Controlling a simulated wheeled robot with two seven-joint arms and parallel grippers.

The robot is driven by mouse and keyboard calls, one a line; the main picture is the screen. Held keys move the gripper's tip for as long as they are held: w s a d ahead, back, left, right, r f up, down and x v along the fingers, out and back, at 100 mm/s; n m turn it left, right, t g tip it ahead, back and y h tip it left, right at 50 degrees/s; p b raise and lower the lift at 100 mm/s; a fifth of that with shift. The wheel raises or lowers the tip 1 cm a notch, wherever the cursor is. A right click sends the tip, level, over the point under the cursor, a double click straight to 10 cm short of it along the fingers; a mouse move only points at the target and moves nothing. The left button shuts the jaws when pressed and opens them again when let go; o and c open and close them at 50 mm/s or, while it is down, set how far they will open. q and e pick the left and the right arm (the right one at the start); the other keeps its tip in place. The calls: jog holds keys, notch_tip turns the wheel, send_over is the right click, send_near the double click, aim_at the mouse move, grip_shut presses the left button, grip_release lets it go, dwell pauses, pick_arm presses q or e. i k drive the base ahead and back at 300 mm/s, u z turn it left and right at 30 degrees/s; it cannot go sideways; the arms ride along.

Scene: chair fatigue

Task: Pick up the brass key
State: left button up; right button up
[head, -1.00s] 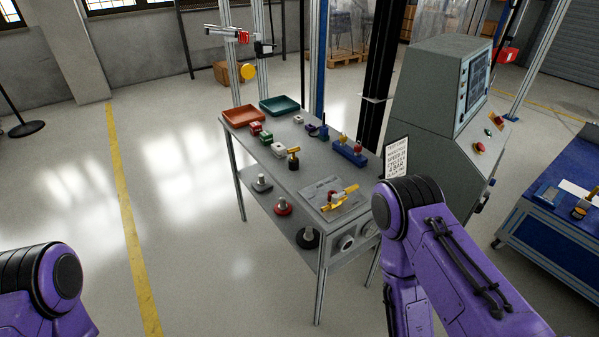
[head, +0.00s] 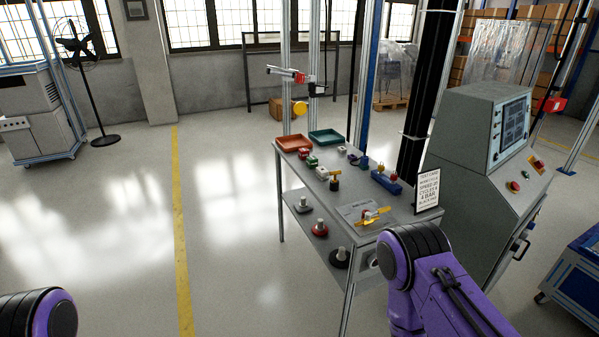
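No brass key can be made out for certain at this size. A small yellow item with some red (head: 372,216) lies on a grey plate (head: 356,210) at the near end of the grey table (head: 400,205). Another small yellow piece (head: 335,173) sits on a dark block farther back. Either could be the key; I cannot tell. My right arm's purple link covers part of the table's near right corner. My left arm shows only at the bottom left. Neither gripper is in the picture.
The table also bears a red tray (head: 294,143), a green tray (head: 326,137), a blue block (head: 386,182) and a sign (head: 427,190). Its lower shelf holds several round-based weights (head: 320,229). A grey control cabinet (head: 481,185) stands right.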

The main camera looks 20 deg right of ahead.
aim_at(338, 171)
jog(key=u, duration=0.4)
jog(key=i, duration=0.85)
jog(key=u, duration=0.1)
